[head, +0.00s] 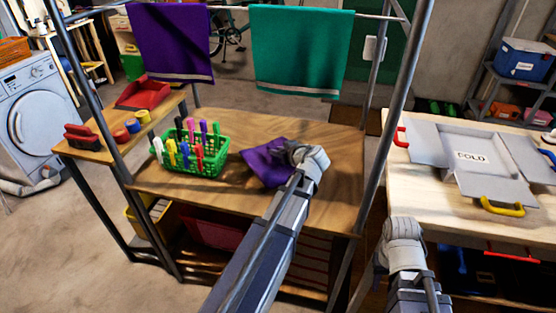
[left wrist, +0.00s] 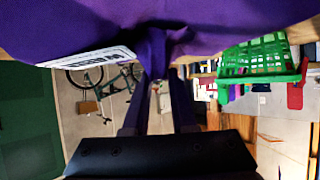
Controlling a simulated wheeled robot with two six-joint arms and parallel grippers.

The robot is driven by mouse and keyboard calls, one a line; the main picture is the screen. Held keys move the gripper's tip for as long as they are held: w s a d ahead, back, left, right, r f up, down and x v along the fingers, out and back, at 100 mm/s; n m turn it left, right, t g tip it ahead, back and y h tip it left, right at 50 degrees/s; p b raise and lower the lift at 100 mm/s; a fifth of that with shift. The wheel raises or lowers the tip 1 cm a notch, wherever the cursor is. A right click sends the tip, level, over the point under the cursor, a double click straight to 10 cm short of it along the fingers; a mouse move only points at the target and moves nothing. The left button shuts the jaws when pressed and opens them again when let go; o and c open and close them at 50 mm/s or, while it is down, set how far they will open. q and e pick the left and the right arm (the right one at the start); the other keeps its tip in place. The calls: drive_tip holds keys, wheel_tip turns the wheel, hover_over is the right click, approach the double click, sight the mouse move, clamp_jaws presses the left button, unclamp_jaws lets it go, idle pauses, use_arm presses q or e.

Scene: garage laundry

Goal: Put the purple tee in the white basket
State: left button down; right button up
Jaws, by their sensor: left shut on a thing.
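The purple tee (head: 264,163) lies bunched on the wooden shelf top, right of a green basket. My left gripper (head: 300,156) is shut on it at its right side and partly covers it. In the left wrist view the purple cloth (left wrist: 80,28) fills the top, pinched at the left gripper's tips (left wrist: 156,72); a white printed patch shows on the cloth. My right gripper (head: 405,232) is at the front edge of the right-hand table, its fingers too hidden to judge. I cannot make out a white basket in either view.
The green basket (head: 209,163) holds several colourful pegs. A purple towel (head: 172,42) and a teal towel (head: 300,50) hang from the rail above. Metal posts (head: 372,150) frame the shelf. A grey folding board (head: 455,150) lies on the right table. A washing machine (head: 38,110) stands left.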

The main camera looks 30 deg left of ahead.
use_arm(q)
drive_tip(key=shift+f+b, duration=0.35)
drive_tip(key=shift+f, duration=0.55)
drive_tip(key=shift+f, duration=0.15)
drive_tip(key=c, duration=0.7)
unclamp_jaws()
